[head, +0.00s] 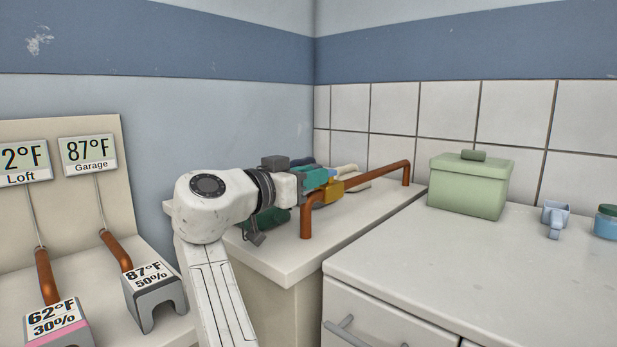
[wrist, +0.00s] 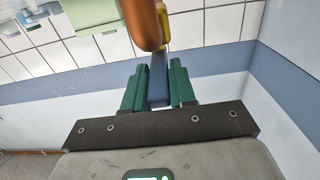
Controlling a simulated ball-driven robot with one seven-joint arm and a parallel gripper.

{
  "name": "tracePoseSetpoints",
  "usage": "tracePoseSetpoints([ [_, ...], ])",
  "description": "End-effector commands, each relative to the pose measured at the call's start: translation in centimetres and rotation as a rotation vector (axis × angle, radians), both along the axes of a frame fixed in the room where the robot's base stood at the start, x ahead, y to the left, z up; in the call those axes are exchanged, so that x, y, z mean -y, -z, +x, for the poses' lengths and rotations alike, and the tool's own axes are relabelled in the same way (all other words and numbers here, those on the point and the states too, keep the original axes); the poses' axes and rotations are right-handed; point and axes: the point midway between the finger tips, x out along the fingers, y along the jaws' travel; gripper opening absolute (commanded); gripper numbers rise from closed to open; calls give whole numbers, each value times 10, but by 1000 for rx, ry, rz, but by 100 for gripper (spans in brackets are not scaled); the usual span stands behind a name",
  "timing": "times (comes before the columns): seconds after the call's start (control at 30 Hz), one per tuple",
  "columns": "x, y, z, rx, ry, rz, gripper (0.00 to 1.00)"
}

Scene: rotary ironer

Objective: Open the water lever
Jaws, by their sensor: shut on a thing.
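The water lever (wrist: 158,82) is a blue handle between the green fingers of my gripper (wrist: 157,90) in the wrist view. The fingers are shut on it from both sides. It meets a yellow valve body (wrist: 184,30), partly behind a copper pipe (wrist: 142,22). In the head view my gripper (head: 315,179) reaches right to the yellow valve (head: 329,190) on the copper pipe (head: 375,174). Only a small bit of blue shows at the fingertips there, so the lever's angle to the pipe is hard to tell.
The pipe rises from a pale counter (head: 284,259). Pale rolled shapes (head: 352,175) lie behind it. Thermometer displays (head: 90,152) are at left.

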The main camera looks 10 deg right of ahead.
Motion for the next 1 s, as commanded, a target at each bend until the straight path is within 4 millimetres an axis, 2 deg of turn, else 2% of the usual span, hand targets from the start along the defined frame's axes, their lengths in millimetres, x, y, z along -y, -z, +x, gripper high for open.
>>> tracePoseSetpoints([
  [0.2,1,1,1,-3,-1,3,0],
  [0.23,1,2,1,-3,-2,3,28],
  [0.43,1,1,1,-2,-2,1,47],
  [0.77,-5,1,-3,-1,-2,0,47],
  [1.0,-37,0,-25,-2,-4,-1,47],
])
